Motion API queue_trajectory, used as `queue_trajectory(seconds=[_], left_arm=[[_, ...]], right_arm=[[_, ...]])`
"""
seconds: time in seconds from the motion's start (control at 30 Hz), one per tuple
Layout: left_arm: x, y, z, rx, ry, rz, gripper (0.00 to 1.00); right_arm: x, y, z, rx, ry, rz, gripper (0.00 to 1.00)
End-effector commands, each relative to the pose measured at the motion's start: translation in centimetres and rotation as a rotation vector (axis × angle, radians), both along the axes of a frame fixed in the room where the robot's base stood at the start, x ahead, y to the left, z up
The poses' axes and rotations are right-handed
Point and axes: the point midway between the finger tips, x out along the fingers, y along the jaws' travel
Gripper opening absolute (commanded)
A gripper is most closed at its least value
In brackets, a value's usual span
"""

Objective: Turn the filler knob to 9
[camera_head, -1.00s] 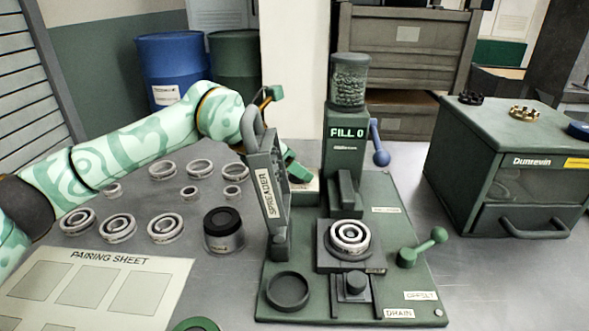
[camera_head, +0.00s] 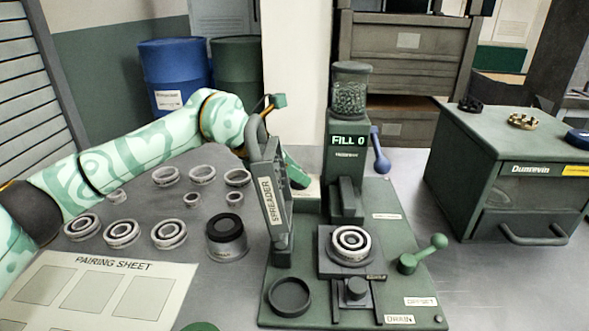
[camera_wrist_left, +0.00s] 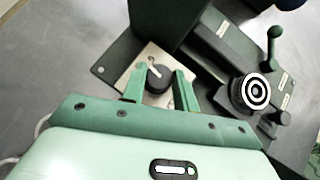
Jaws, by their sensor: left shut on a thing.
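The filler (camera_head: 346,150) stands upright on the green machine base, with a clear hopper of small beads on top, and its display reads FILL 0. In the left wrist view, the dark round filler knob (camera_wrist_left: 158,79) sits on a pale plate (camera_wrist_left: 135,82), with a white pointer mark on it. My left gripper (camera_wrist_left: 160,86) is shut on the knob, one finger on each side. In the head view the left gripper (camera_head: 296,176) is mostly hidden behind the spreader, and the knob cannot be made out. My right gripper is not in view.
The upright spreader (camera_head: 270,200) stands close beside my left gripper. A blue-handled lever (camera_head: 380,158) is on the filler's right side. A ring set (camera_head: 350,241) rests on the machine's stand. Several rings and a black-lidded jar (camera_head: 226,236) are on the table at left.

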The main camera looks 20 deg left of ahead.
Motion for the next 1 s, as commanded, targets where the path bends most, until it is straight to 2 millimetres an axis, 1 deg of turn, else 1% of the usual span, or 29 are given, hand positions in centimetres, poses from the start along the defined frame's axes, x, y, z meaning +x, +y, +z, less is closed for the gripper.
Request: queue_trajectory(seconds=[0.17,0.3,0.43,0.57,0.7,0.77,0.9,1.0], left_arm=[[0.2,0.1,0.1,-0.003,0.002,-0.128,0.07],[0.4,0.2,-0.1,-0.003,0.005,-0.243,0.07],[0.5,0.2,-0.3,-0.004,0.006,-0.344,0.07],[0.6,0.2,-0.4,-0.002,0.005,-0.430,0.07],[0.7,0.3,-0.3,-0.002,0.003,-0.503,0.07],[0.7,0.3,-0.3,-0.001,0.004,-0.527,0.07],[0.7,0.2,-0.2,0.000,0.001,-0.566,0.07],[0.6,0.3,-0.1,0.000,0.002,-0.580,0.07]], right_arm=[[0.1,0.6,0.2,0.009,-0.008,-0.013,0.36],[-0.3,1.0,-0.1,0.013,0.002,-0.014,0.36],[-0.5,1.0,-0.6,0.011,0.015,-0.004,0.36],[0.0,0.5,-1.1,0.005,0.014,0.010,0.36],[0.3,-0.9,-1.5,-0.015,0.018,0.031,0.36],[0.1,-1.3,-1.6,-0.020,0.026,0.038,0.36],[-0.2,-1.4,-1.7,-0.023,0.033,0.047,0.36],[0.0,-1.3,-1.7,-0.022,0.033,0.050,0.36]])
